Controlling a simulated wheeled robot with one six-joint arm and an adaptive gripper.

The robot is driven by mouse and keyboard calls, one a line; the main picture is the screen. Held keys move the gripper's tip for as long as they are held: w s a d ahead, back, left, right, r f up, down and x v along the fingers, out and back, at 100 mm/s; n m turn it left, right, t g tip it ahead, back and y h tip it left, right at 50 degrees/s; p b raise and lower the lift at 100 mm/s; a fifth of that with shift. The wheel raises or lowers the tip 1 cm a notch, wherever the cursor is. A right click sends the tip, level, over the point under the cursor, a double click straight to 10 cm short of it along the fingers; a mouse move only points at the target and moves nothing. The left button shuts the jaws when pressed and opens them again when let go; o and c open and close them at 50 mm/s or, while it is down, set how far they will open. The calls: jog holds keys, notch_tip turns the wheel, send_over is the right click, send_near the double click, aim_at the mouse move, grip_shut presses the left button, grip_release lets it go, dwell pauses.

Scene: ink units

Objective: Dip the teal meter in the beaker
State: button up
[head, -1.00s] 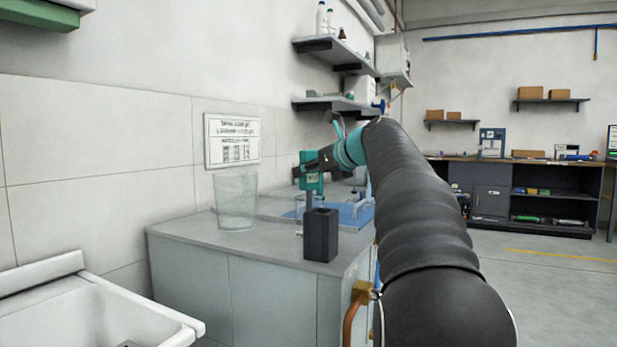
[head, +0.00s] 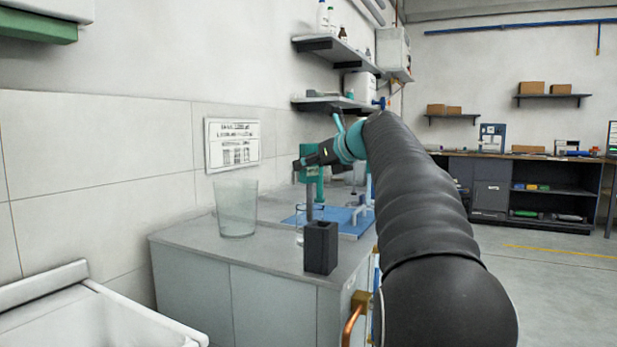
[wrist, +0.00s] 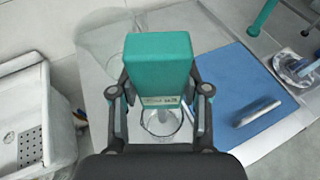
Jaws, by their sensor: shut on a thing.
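My gripper (wrist: 160,105) is shut on the teal meter (wrist: 160,62), which fills the middle of the wrist view. In the head view the teal meter (head: 309,160) is upright above the counter, with its grey probe (head: 309,195) pointing down. The probe's lower end appears at or just behind the top of a black square holder (head: 320,250); I cannot tell whether it is inside. A small clear beaker (wrist: 162,124) shows partly below the meter in the wrist view. In the head view it is faint behind the holder and probe.
A large clear glass vessel (head: 236,210) stands left on the grey counter (head: 215,250). A blue mat (wrist: 235,90) with a metal-grey item (wrist: 257,112) lies to the right, near a clear-based stand (wrist: 295,68). A white sink (head: 90,315) is at lower left.

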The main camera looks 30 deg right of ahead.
aim_at(313, 146)
jog(key=shift+r+p, duration=1.05)
jog(key=shift+r, duration=3.25)
jog(key=shift+a, duration=0.1)
